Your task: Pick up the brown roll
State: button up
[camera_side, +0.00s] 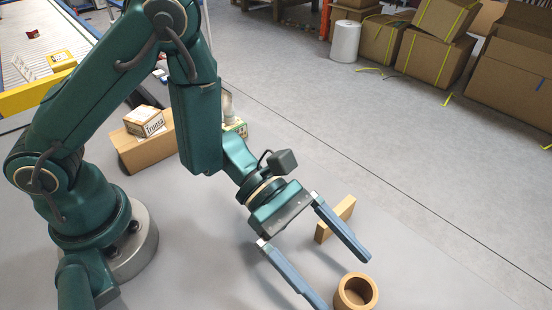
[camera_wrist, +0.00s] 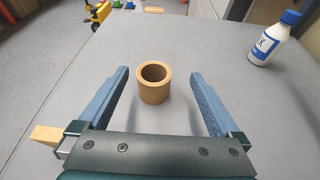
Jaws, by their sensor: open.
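The brown roll (camera_side: 355,293) is a short hollow cylinder at the bottom of the side view. In the wrist view the brown roll (camera_wrist: 154,84) stands upright on the grey table, centred just ahead of the gap between my fingers. My gripper (camera_side: 346,284) is wide open and empty, with its blue fingers pointing down toward the roll. In the wrist view my gripper (camera_wrist: 160,74) has one finger to each side of the roll, with clear space between. No contact with the roll shows.
A tan block (camera_side: 335,219) stands beside my gripper; part of it shows at the wrist view's left (camera_wrist: 47,134). A white bottle with a blue cap (camera_wrist: 272,40) stands at the right.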

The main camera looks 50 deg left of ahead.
aim_at(357, 296)
jog(key=shift+w+a+f+n+t, duration=0.15)
jog(key=shift+f+n, duration=0.15)
jog(key=shift+f, duration=0.15)
jog(key=shift+w+f+n+t, duration=0.15)
jog(key=shift+f+n, duration=0.15)
jog(key=shift+f, duration=0.15)
jog(key=shift+x, duration=2.45)
jog(key=shift+f, duration=0.15)
jog(key=c, duration=1.5)
jog(key=shift+o, duration=0.2)
